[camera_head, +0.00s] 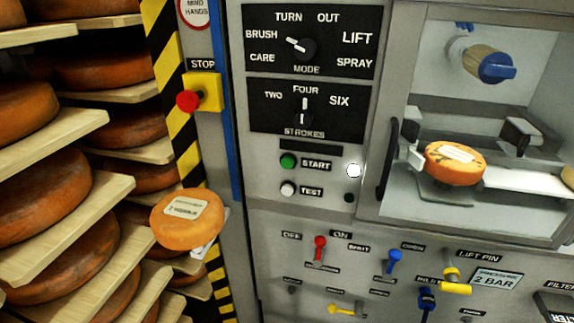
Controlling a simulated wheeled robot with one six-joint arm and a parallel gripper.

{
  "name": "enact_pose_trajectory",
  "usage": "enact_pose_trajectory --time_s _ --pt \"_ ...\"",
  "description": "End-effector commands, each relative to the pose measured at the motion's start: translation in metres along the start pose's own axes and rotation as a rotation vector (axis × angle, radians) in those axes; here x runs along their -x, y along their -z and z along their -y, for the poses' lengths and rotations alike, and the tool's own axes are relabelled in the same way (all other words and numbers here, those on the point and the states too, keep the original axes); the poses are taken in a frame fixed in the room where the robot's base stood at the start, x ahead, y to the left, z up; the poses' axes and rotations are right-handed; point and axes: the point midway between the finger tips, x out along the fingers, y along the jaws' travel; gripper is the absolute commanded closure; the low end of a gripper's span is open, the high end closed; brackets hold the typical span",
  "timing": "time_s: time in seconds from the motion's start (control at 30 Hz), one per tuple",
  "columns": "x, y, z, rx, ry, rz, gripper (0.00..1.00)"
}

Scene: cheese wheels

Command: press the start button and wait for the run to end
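The green start button (288,161) is on the grey control panel, left of its START label (316,164). Nothing covers it. A round white lamp (354,170) to its right looks bright. The mode knob (300,46) has its white pointer towards BRUSH. The strokes knob (304,112) points up at FOUR. Behind the machine's window, an orange cheese wheel (454,163) with a pale label lies between grey holders, below a brush with a blue end (490,65). My gripper is not in view.
A white test button (288,189) sits just below start. A red stop button (187,101) on a yellow box is at left. Shelves of cheese (60,190) fill the left side; a labelled wheel (187,225) juts out near the panel. Levers and valves (394,261) line the lower panel.

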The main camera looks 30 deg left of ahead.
Motion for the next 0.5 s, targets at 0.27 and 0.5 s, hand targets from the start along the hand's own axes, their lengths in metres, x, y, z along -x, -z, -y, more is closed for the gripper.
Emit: enact_pose_trajectory --time_s 0.27,0.5 --pt "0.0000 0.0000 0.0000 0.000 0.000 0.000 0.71" --pt "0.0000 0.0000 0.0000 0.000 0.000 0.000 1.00"
